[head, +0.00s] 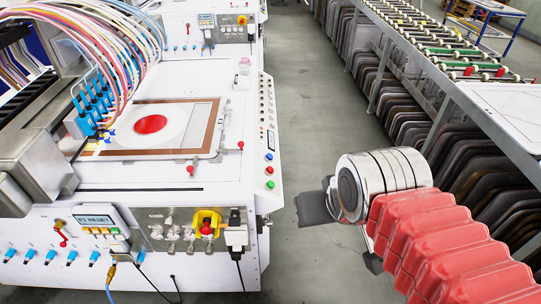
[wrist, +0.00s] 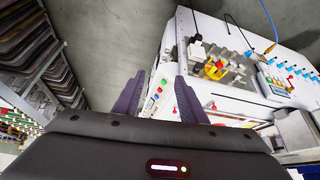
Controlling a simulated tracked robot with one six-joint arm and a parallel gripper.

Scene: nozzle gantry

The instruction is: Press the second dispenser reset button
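A small control panel (head: 98,220) on the machine's lower left front has a display that seems to read "P1 RESET". A row of small buttons (head: 101,231) sits under the display; which one is the second reset button I cannot tell. The panel also shows at the upper right of the wrist view (wrist: 274,84). My gripper (head: 318,207) is over the aisle, right of the machine and well apart from the panel. In the wrist view my gripper (wrist: 156,92) has its two dark fingers spread with nothing between them.
A red knob on a yellow plate (head: 207,224) and a plugged cable connector (head: 236,235) stick out of the machine front. A narrow side panel (head: 268,150) carries more buttons. Shelving with dark pallets (head: 480,170) stands at right. Floor between is clear.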

